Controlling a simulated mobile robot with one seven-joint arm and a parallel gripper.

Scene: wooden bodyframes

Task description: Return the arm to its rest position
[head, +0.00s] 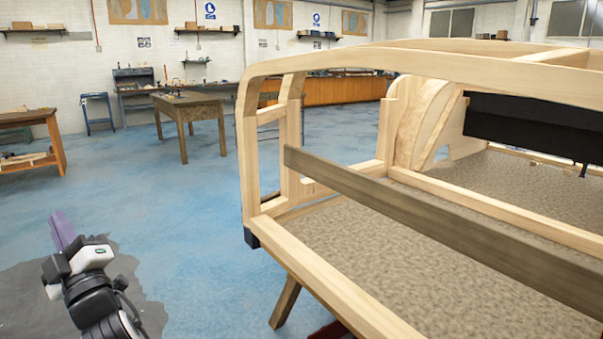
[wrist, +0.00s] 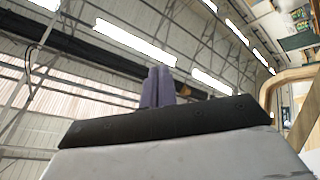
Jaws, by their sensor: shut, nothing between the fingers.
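My gripper (head: 62,228) is at the lower left of the head view, its purple fingers pointing up over the blue floor. In the wrist view its two purple fingers (wrist: 158,86) stand side by side, pressed together with nothing between them. The wrist view looks up toward the ceiling beams and lamps. My gripper is apart from the wooden bodyframe (head: 350,292), which stands to its right in the head view.
A dark plank (head: 420,217) lies across the bodyframe. An orange-brown bench (head: 35,118) is at the left edge. Blue floor (head: 180,215) is clear between my gripper and the bodyframe.

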